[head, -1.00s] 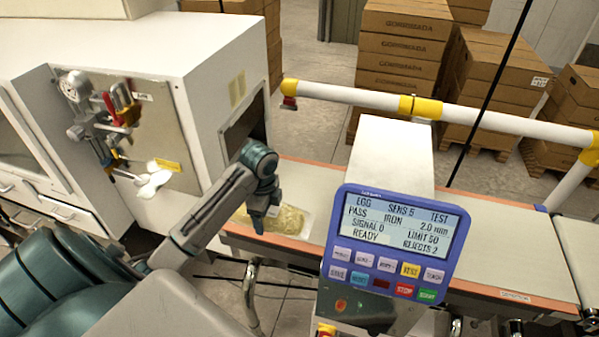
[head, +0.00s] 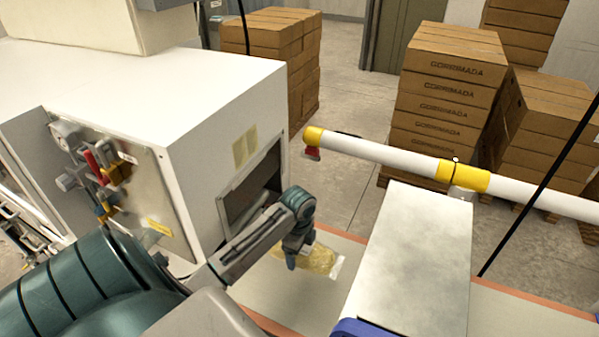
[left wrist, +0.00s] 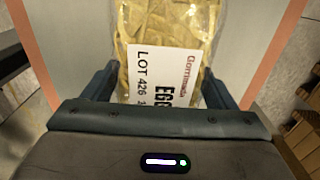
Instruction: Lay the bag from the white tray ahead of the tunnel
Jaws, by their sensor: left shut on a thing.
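A clear bag of yellow pasta (head: 318,259) lies at my left gripper (head: 293,257), over the pale belt (head: 285,300) just outside the tunnel opening (head: 250,190). In the left wrist view the bag (left wrist: 165,30) sits between the two fingers of my left gripper (left wrist: 160,92), which are shut on its sides. Its white label (left wrist: 160,75) reads "LOT 426" and "EGG" in part. I cannot tell whether the bag touches the belt. No white tray can be made out. My right gripper is not in view.
The white machine housing (head: 120,85) stands at the left. A grey-white box (head: 418,255) rises beside the belt at the right. A white rail with yellow joints (head: 390,160) runs behind the belt. Stacked cartons (head: 445,100) stand on the floor beyond.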

